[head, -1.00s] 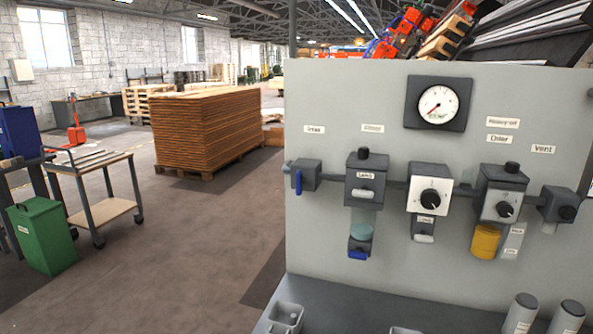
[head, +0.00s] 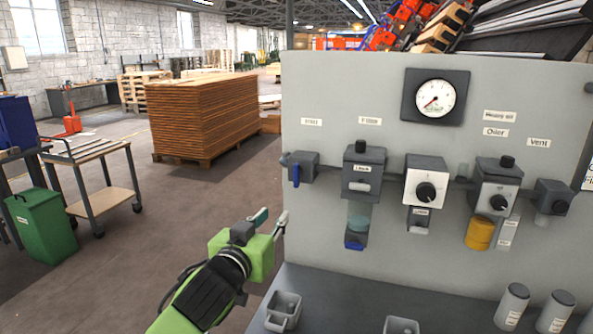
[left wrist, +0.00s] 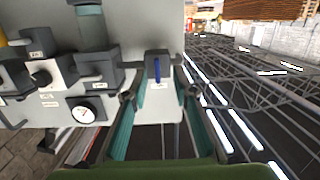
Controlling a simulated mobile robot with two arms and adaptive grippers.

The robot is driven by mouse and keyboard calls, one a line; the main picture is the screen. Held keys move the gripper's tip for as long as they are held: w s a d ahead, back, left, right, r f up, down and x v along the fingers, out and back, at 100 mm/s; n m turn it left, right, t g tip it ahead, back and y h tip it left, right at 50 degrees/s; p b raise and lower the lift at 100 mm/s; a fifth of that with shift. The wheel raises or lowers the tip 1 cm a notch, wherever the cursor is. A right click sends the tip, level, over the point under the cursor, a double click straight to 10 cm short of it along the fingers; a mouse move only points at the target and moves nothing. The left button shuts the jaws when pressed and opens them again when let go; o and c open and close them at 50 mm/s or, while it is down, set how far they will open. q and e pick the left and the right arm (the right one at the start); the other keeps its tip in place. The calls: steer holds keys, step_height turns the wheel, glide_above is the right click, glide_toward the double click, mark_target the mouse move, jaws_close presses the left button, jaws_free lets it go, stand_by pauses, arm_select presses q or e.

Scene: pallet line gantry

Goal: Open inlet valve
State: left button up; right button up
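The inlet valve (head: 304,167) is a dark grey block at the left end of the panel's pipe row, under a small label. Its blue lever (head: 296,174) points straight down on its left side. In the left wrist view the valve (left wrist: 158,62) lies ahead, with the blue lever (left wrist: 157,69) seen between the fingers. My left gripper (head: 272,218) is open and empty, below and left of the valve, apart from it. Its spread fingers also show in the left wrist view (left wrist: 159,95). My right gripper is not in view.
The grey panel (head: 330,230) carries a gauge (head: 435,98), a filter unit (head: 363,172), a regulator (head: 425,183) and an oiler (head: 497,187). Grey bins and cylinders stand on the bench (head: 340,290) below. The floor to the left is open, with a trolley (head: 95,180) farther off.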

arm_select(q)
steer(key=t, duration=0.1)
glide_toward(295, 171)
steer(key=v, duration=0.3)
steer(key=shift+h, duration=0.3)
steer(key=p+x, duration=0.3)
steer(key=x, duration=1.1)
steer(key=shift+w+a+f+p, duration=0.1)
steer(key=shift+a+p, duration=0.05)
steer(key=shift+p, duration=0.25)
jaws_close()
